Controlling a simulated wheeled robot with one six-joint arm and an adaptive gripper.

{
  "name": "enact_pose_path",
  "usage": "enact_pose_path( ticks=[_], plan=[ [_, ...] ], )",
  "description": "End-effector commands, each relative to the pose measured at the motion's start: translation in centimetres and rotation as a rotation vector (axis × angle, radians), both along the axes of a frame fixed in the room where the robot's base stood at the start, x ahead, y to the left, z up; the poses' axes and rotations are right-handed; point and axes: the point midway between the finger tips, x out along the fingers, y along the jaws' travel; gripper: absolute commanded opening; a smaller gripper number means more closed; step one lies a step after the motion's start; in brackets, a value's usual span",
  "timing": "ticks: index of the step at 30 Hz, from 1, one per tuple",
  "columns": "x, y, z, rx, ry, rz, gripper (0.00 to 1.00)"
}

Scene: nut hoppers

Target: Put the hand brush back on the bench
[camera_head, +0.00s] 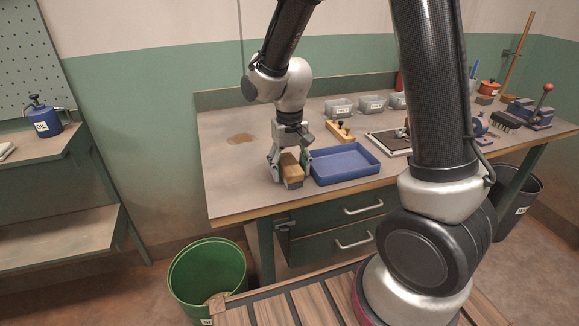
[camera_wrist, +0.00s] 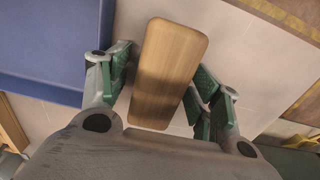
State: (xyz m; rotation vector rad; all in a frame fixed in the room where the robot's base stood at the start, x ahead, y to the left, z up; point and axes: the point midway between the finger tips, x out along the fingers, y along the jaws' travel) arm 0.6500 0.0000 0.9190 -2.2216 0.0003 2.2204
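The hand brush (camera_head: 292,172), a wooden block with a greyish underside, is on the bench (camera_head: 235,185) near its front edge, just left of a blue tray. My gripper (camera_head: 289,163) points down over it, one finger on each side. In the wrist view the brush's wooden top (camera_wrist: 168,70) lies slightly tilted between the green-padded fingers of my gripper (camera_wrist: 160,80). A gap shows between the brush and the left finger; the right finger is very close to it, and contact is unclear. The gripper looks open around the brush. The brush's underside is hidden in the wrist view.
The blue tray (camera_head: 345,164) stands close to the right of my gripper. Grey bins (camera_head: 339,108) and a wooden block with a knob (camera_head: 340,131) stand behind it. A brown stain (camera_head: 240,138) marks the bench at left. A green bucket (camera_head: 208,275) is on the floor.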

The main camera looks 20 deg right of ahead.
Motion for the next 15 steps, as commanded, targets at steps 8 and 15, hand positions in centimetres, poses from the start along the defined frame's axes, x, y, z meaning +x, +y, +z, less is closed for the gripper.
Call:
enact_pose_path(
  ticks=[8, 15],
  plan=[
    [0.1, 0.0, 0.6, 0.001, -0.003, 0.0, 0.64],
    [0.1, 0.1, 5.2, 0.003, -0.006, 0.0, 0.64]
  ],
)
